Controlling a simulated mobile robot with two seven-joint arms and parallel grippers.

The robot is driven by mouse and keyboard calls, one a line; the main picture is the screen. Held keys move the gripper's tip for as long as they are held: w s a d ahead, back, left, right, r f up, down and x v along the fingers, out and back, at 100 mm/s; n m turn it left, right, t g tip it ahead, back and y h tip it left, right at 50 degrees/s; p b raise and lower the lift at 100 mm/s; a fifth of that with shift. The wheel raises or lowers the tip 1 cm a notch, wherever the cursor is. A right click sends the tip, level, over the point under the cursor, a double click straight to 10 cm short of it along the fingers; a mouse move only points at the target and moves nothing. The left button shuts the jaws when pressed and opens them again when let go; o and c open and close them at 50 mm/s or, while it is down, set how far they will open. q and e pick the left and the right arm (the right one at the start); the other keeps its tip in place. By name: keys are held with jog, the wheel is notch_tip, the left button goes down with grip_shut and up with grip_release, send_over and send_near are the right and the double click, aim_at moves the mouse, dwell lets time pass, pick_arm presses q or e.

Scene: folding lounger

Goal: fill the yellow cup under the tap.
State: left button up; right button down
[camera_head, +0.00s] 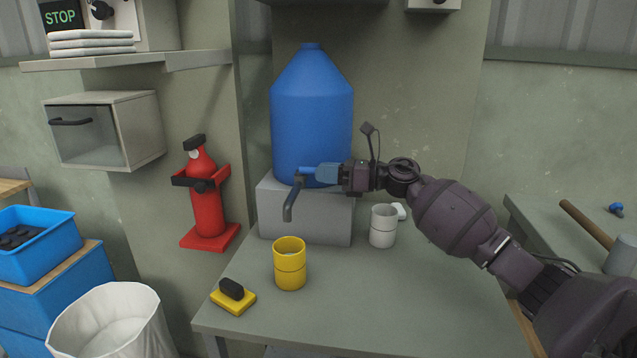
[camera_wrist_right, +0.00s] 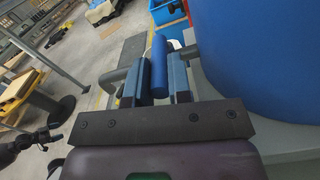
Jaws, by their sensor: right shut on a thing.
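The yellow cup (camera_head: 290,270) stands upright on the grey-green table, just below the spout of the tap (camera_head: 290,205) in the head view. I cannot tell whether the spout is exactly over its opening, and its contents are unclear. The tap comes out of the big blue water container (camera_head: 312,115), which rests on a grey block. My right gripper (camera_head: 312,172) is shut on the tap's blue handle, which shows between the fingers in the right wrist view (camera_wrist_right: 159,65). No stream of water is discernible.
A white cup (camera_head: 383,226) stands to the right under my right arm. A yellow sponge-like block with a dark piece (camera_head: 233,297) lies at the table's left edge. A red extinguisher (camera_head: 206,195) hangs on the wall. The table's front right is clear.

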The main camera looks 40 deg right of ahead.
jog(key=shift+d+r, duration=0.1)
jog(key=shift+r, duration=0.05)
jog(key=c, duration=1.1)
grip_release()
jog(key=shift+o, duration=0.2)
jog(key=p+v, duration=0.1)
jog(key=v, duration=0.9)
jog(key=shift+s+d, duration=0.15)
jog(key=shift+d, duration=0.2)
